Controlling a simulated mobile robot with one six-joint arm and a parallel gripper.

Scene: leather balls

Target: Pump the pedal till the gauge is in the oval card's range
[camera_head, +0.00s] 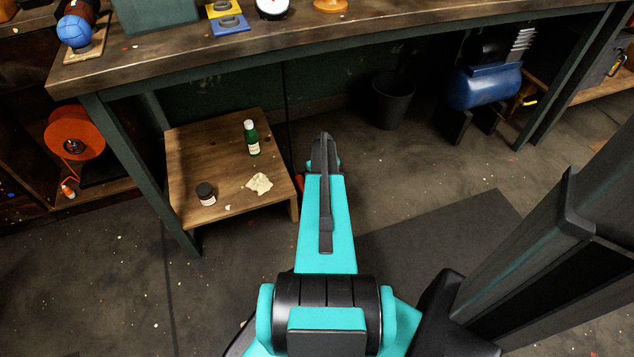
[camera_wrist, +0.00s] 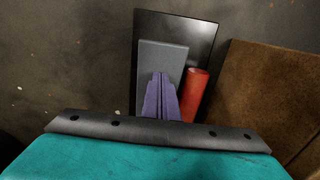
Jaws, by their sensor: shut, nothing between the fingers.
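In the wrist view the foot pump has a black base plate (camera_wrist: 190,25), a grey pedal (camera_wrist: 163,53) and a red cylinder (camera_wrist: 197,85). My gripper (camera_wrist: 161,76) shows there as purple fingers, shut and empty, in front of the pedal's lower part. I cannot tell whether they touch it. In the head view my arm hides most of the pump; a bit of red (camera_head: 301,185) shows at its left side. A round white-faced gauge (camera_head: 271,5) sits on the bench at the top edge, cut off, its reading too small to tell. I cannot make out an oval card.
A low wooden stool (camera_head: 190,150) left of my arm bears a green bottle (camera_head: 251,138), a dark jar (camera_head: 206,194) and a crumpled cloth (camera_head: 259,184). The workbench (camera_head: 330,38) crosses above. A black bin (camera_head: 391,100) and blue compressor (camera_head: 485,88) stand beneath it.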

